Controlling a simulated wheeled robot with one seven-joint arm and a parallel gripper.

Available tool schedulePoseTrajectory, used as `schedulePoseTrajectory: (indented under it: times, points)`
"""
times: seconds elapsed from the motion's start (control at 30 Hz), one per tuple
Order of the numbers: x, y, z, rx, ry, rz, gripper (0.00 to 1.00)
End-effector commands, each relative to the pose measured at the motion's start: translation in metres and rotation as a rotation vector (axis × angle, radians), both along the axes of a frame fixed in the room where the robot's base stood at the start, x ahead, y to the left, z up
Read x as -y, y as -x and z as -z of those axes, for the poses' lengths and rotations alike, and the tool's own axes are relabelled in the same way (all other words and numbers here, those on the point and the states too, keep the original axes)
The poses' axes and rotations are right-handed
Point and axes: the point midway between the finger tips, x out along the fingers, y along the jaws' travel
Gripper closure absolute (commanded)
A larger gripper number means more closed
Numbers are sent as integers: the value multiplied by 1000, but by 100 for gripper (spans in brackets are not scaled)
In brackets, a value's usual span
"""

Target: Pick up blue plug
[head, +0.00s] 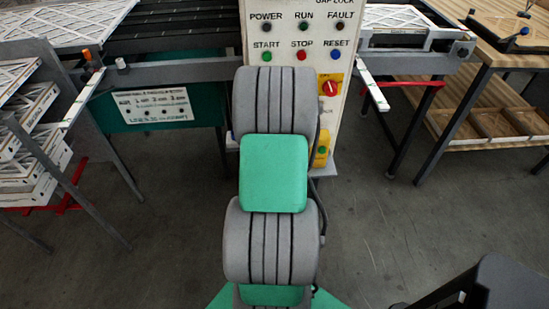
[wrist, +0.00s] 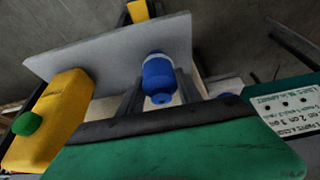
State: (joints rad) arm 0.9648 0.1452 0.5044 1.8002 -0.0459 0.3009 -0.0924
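The blue plug (wrist: 160,78) shows in the middle of the wrist view, in front of a pale grey panel. My gripper (wrist: 158,92) comes up from the bottom of the wrist view, with a dark finger on each side of the plug. The fingers look apart, with the plug between them in the picture. I cannot tell whether either finger touches it. In the head view my arm hides the gripper and the plug.
A yellow box (wrist: 50,122) with a green button is left of the plug. The pale panel (wrist: 105,50) lies behind it. The head view shows a control cabinet (head: 350,20), a wooden workbench (head: 480,85) at right and racks of white filters (head: 30,125) at left.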

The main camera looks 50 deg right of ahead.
Motion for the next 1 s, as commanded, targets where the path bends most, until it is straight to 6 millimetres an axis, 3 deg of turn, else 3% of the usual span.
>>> schedulePoseTrajectory:
  times: [0.5,0.83,1.0]
  points:
    - [0,0,0,0,0,0,100]
    - [1,0,-4,1,2,0,100]
    - [1,-1,-27,3,5,0,100]
